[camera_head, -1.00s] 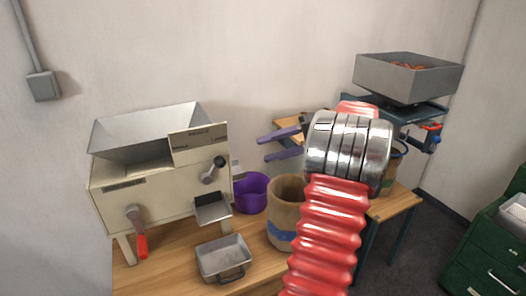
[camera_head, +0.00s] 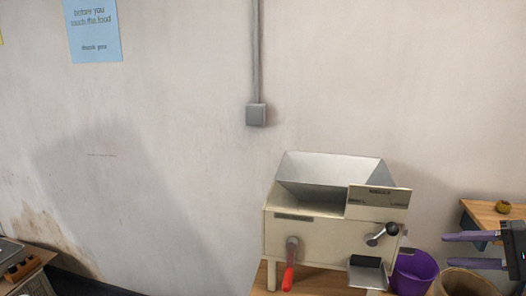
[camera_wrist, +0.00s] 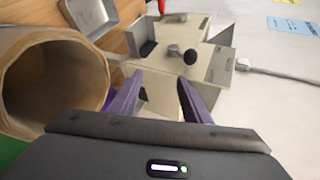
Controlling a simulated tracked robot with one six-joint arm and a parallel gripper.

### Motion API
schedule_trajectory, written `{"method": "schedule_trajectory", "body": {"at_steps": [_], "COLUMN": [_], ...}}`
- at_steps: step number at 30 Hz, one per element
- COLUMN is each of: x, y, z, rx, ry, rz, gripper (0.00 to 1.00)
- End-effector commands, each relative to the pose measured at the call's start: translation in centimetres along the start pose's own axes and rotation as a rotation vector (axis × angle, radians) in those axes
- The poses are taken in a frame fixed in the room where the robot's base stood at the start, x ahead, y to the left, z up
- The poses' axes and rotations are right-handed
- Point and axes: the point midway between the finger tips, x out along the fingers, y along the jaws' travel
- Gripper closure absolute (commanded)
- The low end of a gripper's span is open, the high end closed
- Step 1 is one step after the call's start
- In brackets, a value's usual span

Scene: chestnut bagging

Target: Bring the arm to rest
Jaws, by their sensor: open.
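My gripper (camera_head: 447,251) is at the right edge of the head view, with its two purple fingers pointing left, apart and with nothing between them. It is beside the cream machine (camera_head: 325,235), above the brown paper bag (camera_head: 466,284) and near the purple bucket (camera_head: 414,272). In the wrist view my gripper (camera_wrist: 161,79) is open and empty, facing the machine (camera_wrist: 205,75). The bag's round open mouth (camera_wrist: 100,75) is close to the left of the fingers there. The rest of my arm is out of the head view.
The machine has a red-handled lever (camera_head: 289,278) and a small metal chute (camera_head: 367,272). A metal tray (camera_wrist: 88,14) lies on the wooden table in the wrist view. A round brownish object (camera_head: 503,207) sits on a wooden surface behind my gripper.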

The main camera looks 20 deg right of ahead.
Motion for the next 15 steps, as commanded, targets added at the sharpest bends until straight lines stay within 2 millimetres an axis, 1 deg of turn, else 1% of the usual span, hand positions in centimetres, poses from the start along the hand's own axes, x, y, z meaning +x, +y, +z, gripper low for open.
{"method": "schedule_trajectory", "body": {"at_steps": [1, 3, 6, 11, 15], "x": [0.4, 0.8, 1.9, 4.1, 6.4], "y": [1.4, 3.1, 4.4, 5.2, 5.2], "z": [0.3, 1.0, 2.3, 4.5, 7.0], "rx": [0.044, 0.1, 0.151, 0.187, 0.183], "ry": [0.003, 0.013, 0.014, 0.004, -0.009], "rz": [0.035, 0.097, 0.183, 0.31, 0.435], "gripper": [0.56, 0.56, 0.56, 0.56, 0.56]}}
